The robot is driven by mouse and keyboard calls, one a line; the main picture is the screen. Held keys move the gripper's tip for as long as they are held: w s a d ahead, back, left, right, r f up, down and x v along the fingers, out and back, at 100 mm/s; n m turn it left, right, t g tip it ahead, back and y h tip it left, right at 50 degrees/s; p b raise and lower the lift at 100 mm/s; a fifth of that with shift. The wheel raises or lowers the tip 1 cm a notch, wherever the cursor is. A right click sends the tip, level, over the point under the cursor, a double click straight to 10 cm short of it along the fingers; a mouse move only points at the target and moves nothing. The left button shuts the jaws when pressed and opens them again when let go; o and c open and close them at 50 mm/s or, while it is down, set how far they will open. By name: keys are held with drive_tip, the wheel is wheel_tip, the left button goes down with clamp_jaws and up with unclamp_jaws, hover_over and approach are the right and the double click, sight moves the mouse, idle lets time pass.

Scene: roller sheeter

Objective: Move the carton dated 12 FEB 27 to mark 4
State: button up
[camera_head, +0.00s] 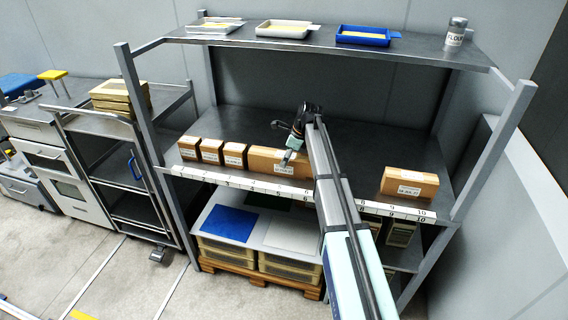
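Several brown cartons with white date labels stand on the middle shelf, and the small labels are too blurred to read surely. Three small cartons stand at the left: the first (189,147), the second (211,150) and the third (235,154). A longer carton (264,158) stands to their right, behind mark 4 (251,188) on the white number strip. Another long carton (410,182) stands alone at the right, behind marks 9 and 10. My gripper (286,161) points down at the right part of the longer carton and partly covers it. Its fingers are too small to read, and contact is unclear.
The top shelf (330,45) holds a white, an off-white and a blue tray and a flour shaker (456,32). Uprights stand at both shelf ends. The middle shelf is bare behind the cartons and between the two long cartons, where my arm crosses. A trolley (100,140) stands left.

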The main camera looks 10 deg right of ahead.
drive_tip(key=b+v, duration=0.1)
drive_tip(key=v, duration=0.8)
drive_tip(key=shift+b, duration=0.35)
